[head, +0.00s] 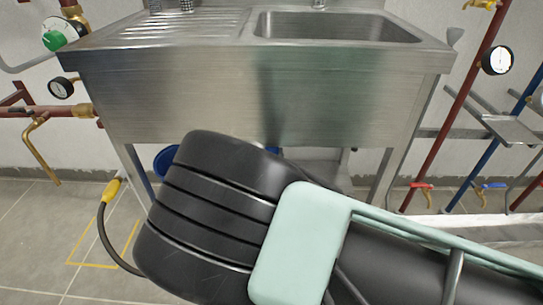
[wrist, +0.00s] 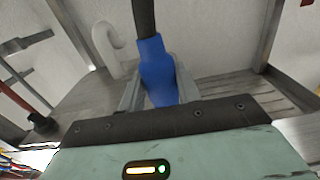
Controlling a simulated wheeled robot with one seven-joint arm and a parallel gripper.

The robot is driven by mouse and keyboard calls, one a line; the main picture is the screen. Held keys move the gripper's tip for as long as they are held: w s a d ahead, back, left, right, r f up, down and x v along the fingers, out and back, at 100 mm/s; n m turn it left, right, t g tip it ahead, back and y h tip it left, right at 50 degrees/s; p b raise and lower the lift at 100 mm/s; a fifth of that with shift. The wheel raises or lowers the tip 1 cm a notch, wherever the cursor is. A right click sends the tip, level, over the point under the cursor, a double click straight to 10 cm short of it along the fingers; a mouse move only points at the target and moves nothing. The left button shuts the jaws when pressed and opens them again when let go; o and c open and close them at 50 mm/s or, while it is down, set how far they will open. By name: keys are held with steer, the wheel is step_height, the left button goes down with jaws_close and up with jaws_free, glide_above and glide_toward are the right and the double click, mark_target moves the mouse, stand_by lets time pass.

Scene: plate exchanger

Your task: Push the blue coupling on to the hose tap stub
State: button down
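The blue coupling (wrist: 158,70) sits between the fingers of my gripper (wrist: 158,90) in the wrist view, with a dark hose running from it to the top edge. The fingers lie close against both its sides. In the head view my own arm covers the gripper and the coupling. I cannot pick out the hose tap stub for certain. A brass tap with a down-bent spout (head: 38,140) is on the red pipe at the left, apart from my arm.
A steel sink unit (head: 220,90) stands ahead, with a blue round object (head: 165,160) partly hidden beneath it. A yellow-ended hose (head: 112,190) is at the left near a yellow floor marking (head: 95,266). Red and blue pipes (head: 480,150) stand at the right.

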steer(key=shift+f, duration=0.2)
stand_by(0.5)
steer(key=shift+f+b, duration=0.25)
steer(key=shift+b, duration=0.05)
steer(key=shift+f, duration=0.2)
stand_by(0.3)
steer(key=shift+f+b, duration=1.8)
steer(key=shift+f, duration=0.65)
steer(key=shift+f+b, duration=0.65)
steer(key=shift+f, duration=0.3)
